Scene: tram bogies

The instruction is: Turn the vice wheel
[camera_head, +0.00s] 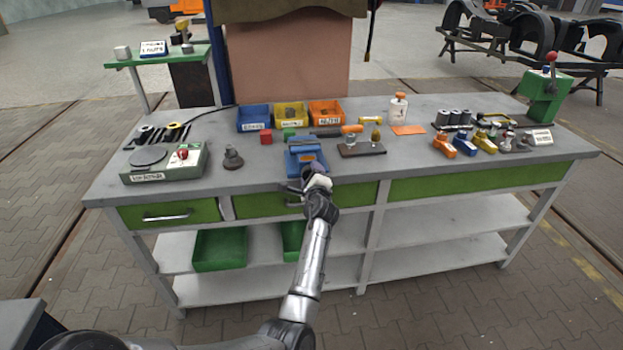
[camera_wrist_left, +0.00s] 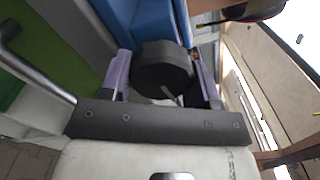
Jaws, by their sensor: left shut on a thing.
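The blue vice (camera_head: 304,157) stands at the front edge of the grey workbench, left of its middle. In the left wrist view its blue body (camera_wrist_left: 155,30) fills the upper middle. The dark round vice wheel (camera_wrist_left: 165,70) faces the left wrist camera. My left gripper (camera_head: 316,178) reaches up to the front of the vice, and in the left wrist view its two purple fingers (camera_wrist_left: 164,80) sit on either side of the wheel, shut on it. In the head view the gripper mostly hides the wheel. My right gripper is in neither view.
Blue, yellow and orange bins (camera_head: 290,117) stand behind the vice. A scale-like device (camera_head: 165,162) and a dark weight (camera_head: 233,158) lie to the left. A drawer handle (camera_wrist_left: 38,62) is close below the gripper. Several tools and bottles (camera_head: 467,142) crowd the right.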

